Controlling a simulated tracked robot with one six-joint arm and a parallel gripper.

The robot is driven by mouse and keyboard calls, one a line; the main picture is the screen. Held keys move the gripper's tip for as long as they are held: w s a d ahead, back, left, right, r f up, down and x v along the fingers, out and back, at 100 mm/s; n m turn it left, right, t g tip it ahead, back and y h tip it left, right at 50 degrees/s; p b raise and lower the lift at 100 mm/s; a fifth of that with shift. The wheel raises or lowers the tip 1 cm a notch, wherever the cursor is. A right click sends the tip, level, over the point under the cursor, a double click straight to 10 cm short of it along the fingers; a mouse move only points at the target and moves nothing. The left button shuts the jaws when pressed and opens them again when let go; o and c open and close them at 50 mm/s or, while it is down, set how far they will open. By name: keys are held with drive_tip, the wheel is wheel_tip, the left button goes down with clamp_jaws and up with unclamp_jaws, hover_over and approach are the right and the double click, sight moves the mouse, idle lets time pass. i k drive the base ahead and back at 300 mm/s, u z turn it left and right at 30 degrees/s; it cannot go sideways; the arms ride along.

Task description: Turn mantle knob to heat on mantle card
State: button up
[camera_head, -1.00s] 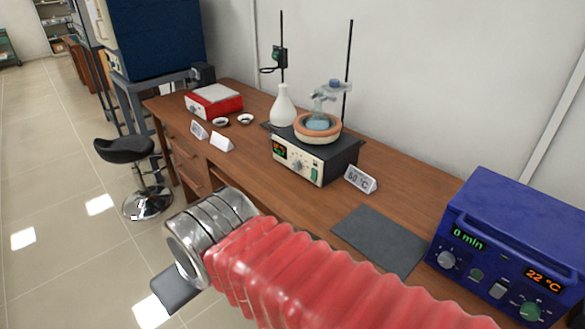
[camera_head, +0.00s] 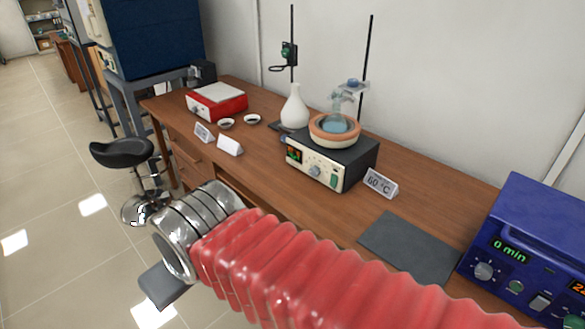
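The heating mantle (camera_head: 335,160) is a dark box with a pale front panel, standing on the bench near the middle of the head view. Its front has a small lit display (camera_head: 294,153), a silver knob (camera_head: 315,170) and a green control (camera_head: 334,180) at the right. An orange-rimmed bowl (camera_head: 334,129) on top holds a glass flask (camera_head: 341,112). The mantle card (camera_head: 380,182) stands just right of it and reads 60 °C. My gripper (camera_head: 163,287) shows only as a dark piece below my arm's metal end, low on the left, apart from the mantle; its fingers cannot be made out.
A blue furnace box (camera_head: 530,240) with a "0 min" display stands at the right. A grey mat (camera_head: 410,246) lies before it. A red device (camera_head: 216,100), small dishes and two cards (camera_head: 230,145) sit at the left. A black stool (camera_head: 122,152) stands on the floor.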

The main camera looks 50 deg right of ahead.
sight(314, 171)
drive_tip(key=i, duration=1.2)
drive_tip(key=z, duration=0.05)
